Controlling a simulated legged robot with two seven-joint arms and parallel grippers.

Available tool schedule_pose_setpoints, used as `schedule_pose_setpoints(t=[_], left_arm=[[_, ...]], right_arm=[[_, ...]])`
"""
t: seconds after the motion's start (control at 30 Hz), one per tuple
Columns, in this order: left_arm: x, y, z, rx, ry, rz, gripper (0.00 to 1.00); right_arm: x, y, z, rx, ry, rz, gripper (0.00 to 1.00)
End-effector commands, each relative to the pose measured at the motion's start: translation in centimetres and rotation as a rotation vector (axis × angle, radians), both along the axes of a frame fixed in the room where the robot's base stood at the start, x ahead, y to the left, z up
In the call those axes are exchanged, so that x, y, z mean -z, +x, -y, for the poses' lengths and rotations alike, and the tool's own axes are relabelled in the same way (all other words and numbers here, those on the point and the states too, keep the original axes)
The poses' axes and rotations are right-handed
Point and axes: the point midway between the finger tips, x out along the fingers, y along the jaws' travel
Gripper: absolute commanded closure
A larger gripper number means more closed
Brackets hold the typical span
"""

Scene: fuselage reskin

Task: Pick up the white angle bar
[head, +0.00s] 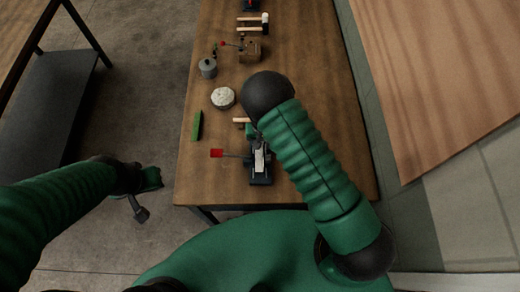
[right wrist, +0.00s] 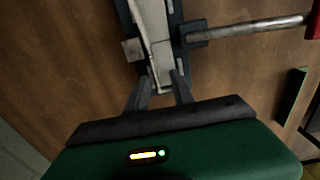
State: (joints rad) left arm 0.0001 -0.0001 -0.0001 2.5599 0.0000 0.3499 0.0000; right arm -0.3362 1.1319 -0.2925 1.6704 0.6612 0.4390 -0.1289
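The white angle bar (head: 259,161) lies in a dark clamp (head: 261,181) with a red-tipped lever (head: 217,153), near the table's front edge. In the right wrist view the bar (right wrist: 152,28) runs down from the top edge to between my fingertips. My right gripper (right wrist: 160,84) is open, with one finger on each side of the bar's near end; contact cannot be told. In the head view my right gripper (head: 256,140) is mostly hidden by my arm. My left gripper (head: 142,208) hangs left of the table, away from the bar; its opening is unclear.
The wooden table (head: 220,170) also holds a green block (head: 197,125), a round dish of white stuff (head: 223,98), a grey canister (head: 208,68), a wooden block (head: 250,50) and a mallet (head: 265,22). A dark shelf stands at left. The table's front left corner is clear.

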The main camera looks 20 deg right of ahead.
Motion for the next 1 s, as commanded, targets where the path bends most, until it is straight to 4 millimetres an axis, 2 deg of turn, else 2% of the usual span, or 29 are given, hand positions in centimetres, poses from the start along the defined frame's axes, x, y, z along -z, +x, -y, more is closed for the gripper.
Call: schedule_pose_setpoints(t=[0.1, 0.33, 1.0], left_arm=[[0.08, -0.01, 0.01, 0.0, 0.0, 0.0, 1.0], [0.08, -0.01, 0.01, 0.0, 0.0, 0.0, 1.0], [0.07, 0.0, 0.01, 0.0, 0.0, 0.0, 1.0]], right_arm=[[0.0, -0.01, 0.04, 0.0, 0.001, 0.0, 0.71], [-0.06, -0.03, 0.01, 0.0, 0.0, 0.0, 1.0], [-0.08, -0.02, 0.0, 0.001, 0.0, 0.0, 1.0]])
